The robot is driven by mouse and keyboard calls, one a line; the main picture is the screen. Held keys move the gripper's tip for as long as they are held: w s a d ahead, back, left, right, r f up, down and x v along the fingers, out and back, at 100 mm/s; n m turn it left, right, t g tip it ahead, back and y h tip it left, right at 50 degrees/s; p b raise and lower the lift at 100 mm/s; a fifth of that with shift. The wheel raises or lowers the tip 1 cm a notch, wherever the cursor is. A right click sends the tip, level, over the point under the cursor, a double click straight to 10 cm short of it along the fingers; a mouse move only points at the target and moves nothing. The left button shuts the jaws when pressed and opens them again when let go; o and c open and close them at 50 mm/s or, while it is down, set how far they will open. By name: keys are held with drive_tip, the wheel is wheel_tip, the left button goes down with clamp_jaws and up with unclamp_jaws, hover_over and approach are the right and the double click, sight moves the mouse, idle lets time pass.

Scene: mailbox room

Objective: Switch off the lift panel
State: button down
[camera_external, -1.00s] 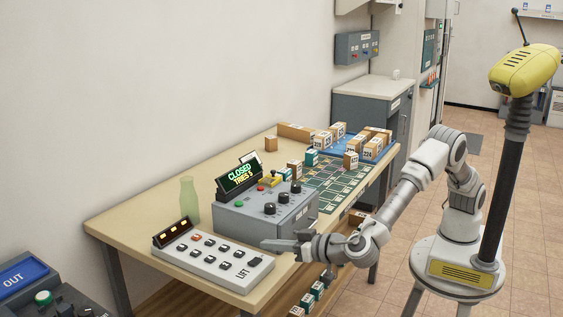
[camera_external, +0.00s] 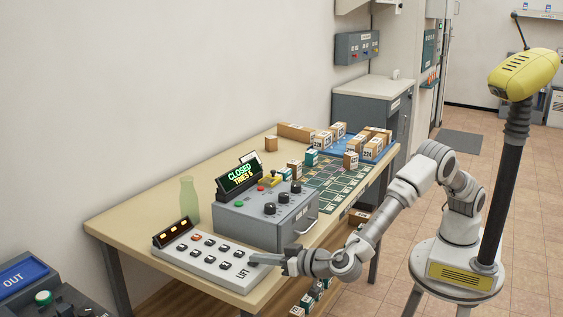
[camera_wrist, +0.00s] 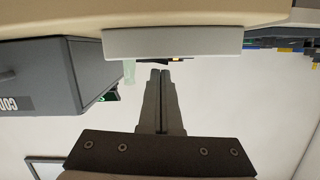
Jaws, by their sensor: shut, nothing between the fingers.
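The lift panel (camera_external: 209,258) is a pale flat box marked LIFT on the near left end of the table. It has several dark buttons and one red button (camera_external: 197,238). A small dark display (camera_external: 172,233) with lit orange marks stands at its back left. My gripper (camera_external: 254,259) is shut and empty, its tips at the panel's right end near a small dark switch; I cannot tell whether they touch it. In the wrist view, upside down, the closed fingers (camera_wrist: 160,76) point toward the panel's pale edge (camera_wrist: 172,42).
A grey control box (camera_external: 266,216) with knobs and a sign reading CLOSED stands right behind the panel. A green bottle (camera_external: 189,200) stands by the wall side. Parcels and a green grid mat (camera_external: 337,184) fill the table's far end.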

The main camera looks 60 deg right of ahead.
drive_tip(key=f+b, duration=0.1)
drive_tip(key=b, duration=0.2)
drive_tip(key=shift+a+f, duration=0.1)
drive_tip(key=shift+f, duration=0.1)
drive_tip(key=shift+r, duration=0.4)
drive_tip(key=shift+a+r, duration=0.1)
drive_tip(key=shift+r, duration=0.25)
wheel_tip(320, 180, up, 3)
drive_tip(key=shift+a+r+b, duration=0.15)
drive_tip(key=shift+r+b, duration=0.05)
drive_tip(key=shift+b, duration=0.3)
drive_tip(key=p+v, duration=0.1)
drive_tip(key=v, duration=0.9)
drive_tip(key=shift+a, duration=0.35)
drive_tip(key=shift+f, duration=0.1)
